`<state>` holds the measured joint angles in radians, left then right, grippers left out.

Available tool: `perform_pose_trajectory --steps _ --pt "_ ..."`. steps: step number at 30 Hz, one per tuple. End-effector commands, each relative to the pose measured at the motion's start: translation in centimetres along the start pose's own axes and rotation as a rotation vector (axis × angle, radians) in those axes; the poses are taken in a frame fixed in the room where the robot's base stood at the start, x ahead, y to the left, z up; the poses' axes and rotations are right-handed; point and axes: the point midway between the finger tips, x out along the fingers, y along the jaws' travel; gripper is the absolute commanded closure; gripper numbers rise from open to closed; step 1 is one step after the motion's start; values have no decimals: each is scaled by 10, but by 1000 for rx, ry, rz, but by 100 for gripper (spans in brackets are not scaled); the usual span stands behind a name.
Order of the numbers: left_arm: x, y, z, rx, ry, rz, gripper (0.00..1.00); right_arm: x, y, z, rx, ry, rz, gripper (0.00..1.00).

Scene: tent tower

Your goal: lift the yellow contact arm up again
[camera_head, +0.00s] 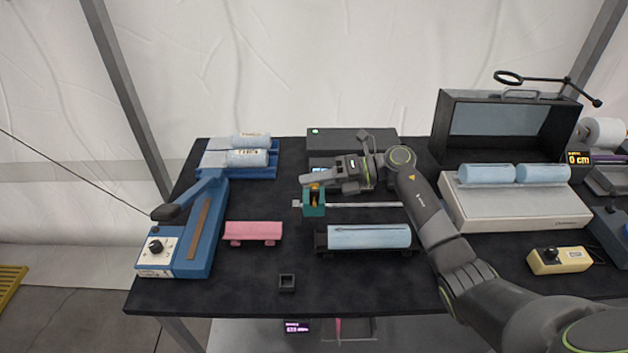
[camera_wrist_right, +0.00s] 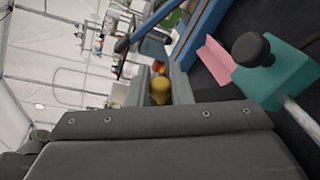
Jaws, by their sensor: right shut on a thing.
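My right gripper (camera_head: 318,180) reaches in from the right, over the teal block (camera_head: 313,206) on the metal rail (camera_head: 365,205). A small yellow part, the contact arm (camera_head: 315,188), shows at its fingertips just above the block. In the right wrist view the rounded yellow end (camera_wrist_right: 161,91) sits between the two fingers, and the gripper is shut on it. The teal block (camera_wrist_right: 280,72) with its black knob (camera_wrist_right: 251,49) is to the right there. The rest of the contact arm is hidden by the fingers. My left gripper is not in view.
A blue sealer (camera_head: 196,235) stands left, a white device with two blue rolls (camera_head: 510,205) right. The front left table edge is clear.

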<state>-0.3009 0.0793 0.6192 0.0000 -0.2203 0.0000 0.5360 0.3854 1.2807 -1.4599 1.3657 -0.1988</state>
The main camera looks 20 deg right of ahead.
Motion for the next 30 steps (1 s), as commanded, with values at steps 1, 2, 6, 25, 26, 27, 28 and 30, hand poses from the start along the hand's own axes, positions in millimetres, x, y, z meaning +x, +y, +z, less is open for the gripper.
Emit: perform_pose_trajectory --steps 1,2,6,25,26,27,28,30 --pt "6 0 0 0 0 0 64 0 -3 2 21 4 2 100" --pt "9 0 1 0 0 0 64 0 -5 3 39 6 4 100" --pt "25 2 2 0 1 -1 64 0 -11 10 95 16 11 100" --pt "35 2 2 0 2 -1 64 -2 -10 20 94 13 9 69" --pt "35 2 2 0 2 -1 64 -2 -10 19 95 13 9 65" --pt "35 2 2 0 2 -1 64 -2 -9 19 95 13 10 61" --pt "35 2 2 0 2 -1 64 -2 -9 19 95 14 10 61" --pt "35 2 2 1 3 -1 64 -1 -9 19 96 14 11 61"
